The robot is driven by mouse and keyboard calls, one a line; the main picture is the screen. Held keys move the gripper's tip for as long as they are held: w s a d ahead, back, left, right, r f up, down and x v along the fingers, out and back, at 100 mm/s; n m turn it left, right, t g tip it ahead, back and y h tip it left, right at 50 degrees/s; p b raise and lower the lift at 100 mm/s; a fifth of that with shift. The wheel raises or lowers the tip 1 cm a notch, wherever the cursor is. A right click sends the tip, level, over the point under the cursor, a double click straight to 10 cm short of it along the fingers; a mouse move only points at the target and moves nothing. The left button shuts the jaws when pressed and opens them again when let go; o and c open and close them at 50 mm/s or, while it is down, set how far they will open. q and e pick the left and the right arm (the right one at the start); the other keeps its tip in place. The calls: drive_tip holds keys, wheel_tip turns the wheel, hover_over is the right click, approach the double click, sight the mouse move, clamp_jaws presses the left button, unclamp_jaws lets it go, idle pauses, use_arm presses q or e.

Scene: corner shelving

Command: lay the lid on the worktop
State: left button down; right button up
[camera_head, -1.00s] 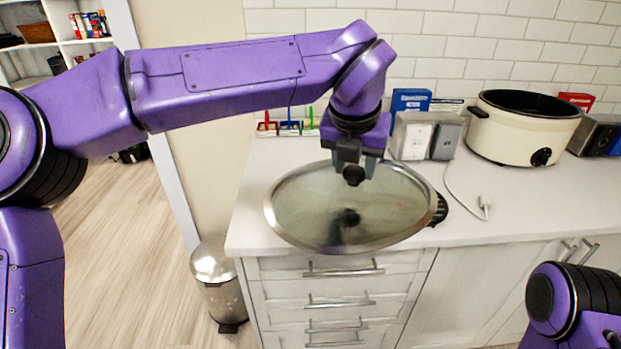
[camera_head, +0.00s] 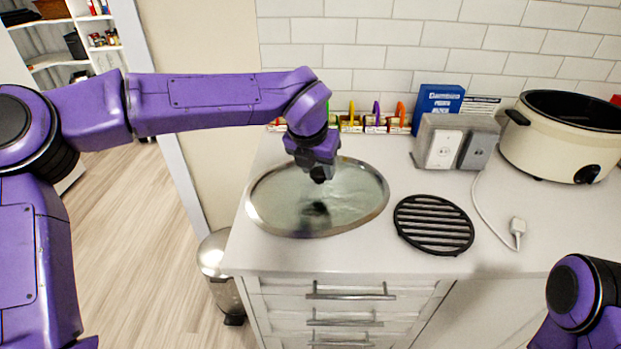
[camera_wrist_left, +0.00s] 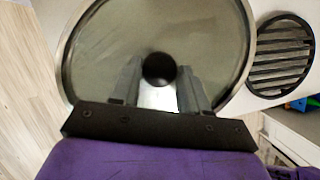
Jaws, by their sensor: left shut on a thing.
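The lid (camera_head: 355,196) is an oval glass disc with a metal rim, at the left end of the white worktop (camera_head: 400,258). It looks roughly level and on or just above the surface; I cannot tell which. My left gripper (camera_head: 320,176) is over the lid, shut on its dark knob. In the left wrist view, the gripper fingers (camera_wrist_left: 160,90) flank the round black knob (camera_wrist_left: 159,69), with the lid's glass (camera_wrist_left: 110,50) behind. My right gripper is not in view; only part of my right arm shows at the lower right.
A black round grate (camera_head: 434,225) lies right of the lid. A cream cooker (camera_head: 560,140) stands at the back right. A grey box (camera_head: 455,142), a blue box (camera_head: 437,105) and small colourful items line the wall. A white cord with a plug (camera_head: 517,228) lies on the worktop.

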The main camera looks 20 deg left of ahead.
sight(309, 182)
use_arm(q)
drive_tip(key=f, duration=0.1)
drive_tip(key=a+f, duration=0.1)
drive_tip(key=f, duration=0.1)
drive_tip(key=a+f, duration=0.1)
drive_tip(key=shift+s+f+p, duration=0.15)
drive_tip(key=shift+p, duration=0.15)
drive_tip(key=shift+w+d+f, duration=0.1)
drive_tip(key=shift+w+f, duration=0.1)
drive_tip(key=shift+f, duration=0.2)
drive_tip(key=c, duration=0.6)
unclamp_jaws()
drive_tip(key=shift+s, duration=0.15)
drive_tip(key=shift+o, duration=0.2)
drive_tip(key=b+v, duration=0.1)
drive_tip(key=v, duration=1.1)
drive_tip(key=shift+d, duration=0.1)
